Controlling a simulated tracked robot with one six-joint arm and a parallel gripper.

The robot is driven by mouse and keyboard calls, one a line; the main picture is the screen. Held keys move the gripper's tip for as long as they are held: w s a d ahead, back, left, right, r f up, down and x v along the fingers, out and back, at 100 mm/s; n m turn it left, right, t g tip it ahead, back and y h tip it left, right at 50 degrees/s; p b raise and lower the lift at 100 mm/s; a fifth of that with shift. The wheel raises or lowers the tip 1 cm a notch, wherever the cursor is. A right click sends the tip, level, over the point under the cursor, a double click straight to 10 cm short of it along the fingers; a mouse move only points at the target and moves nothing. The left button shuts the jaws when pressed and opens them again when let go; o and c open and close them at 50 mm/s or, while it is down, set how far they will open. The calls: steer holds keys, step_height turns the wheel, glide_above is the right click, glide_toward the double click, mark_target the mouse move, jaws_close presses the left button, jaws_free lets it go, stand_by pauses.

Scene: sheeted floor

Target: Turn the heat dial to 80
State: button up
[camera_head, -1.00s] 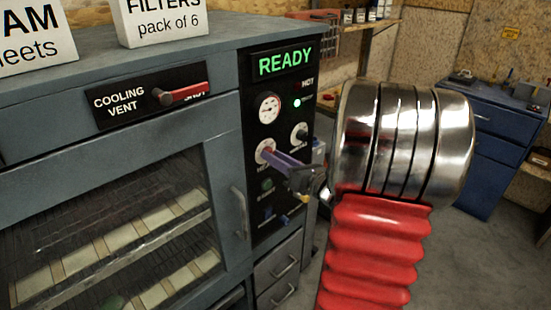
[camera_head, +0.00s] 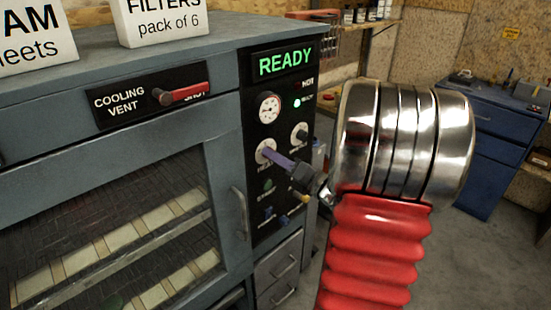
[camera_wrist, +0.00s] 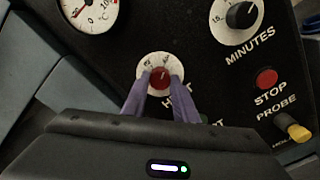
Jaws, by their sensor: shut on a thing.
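The heat dial is a red knob on a round white scale (camera_wrist: 148,66) on the black control panel. In the wrist view the red knob (camera_wrist: 160,77) sits between the two purple fingertips. My gripper (camera_wrist: 158,84) is shut on the knob. In the head view my gripper (camera_head: 274,155) reaches the heat dial's white face (camera_head: 263,148) from the right. The fingers hide part of the scale, so the number at the pointer cannot be read. A round gauge (camera_head: 269,108) sits above the dial, and the lit READY sign (camera_head: 285,62) is at the panel's top.
The minutes dial (camera_wrist: 242,14) is at the upper right of the heat dial. The red stop button (camera_wrist: 266,78) and yellow-tipped probe plug (camera_wrist: 298,132) are at the right. A door handle (camera_head: 239,212) and a red cooling vent lever (camera_head: 183,93) are left of the panel.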

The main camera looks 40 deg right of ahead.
steer(key=shift+d, duration=0.1)
steer(key=o, duration=1.1)
steer(key=shift+c, duration=0.2)
steer(key=shift+s, duration=0.15)
steer(key=s, duration=1.3)
steer(key=shift+s+d, duration=0.3)
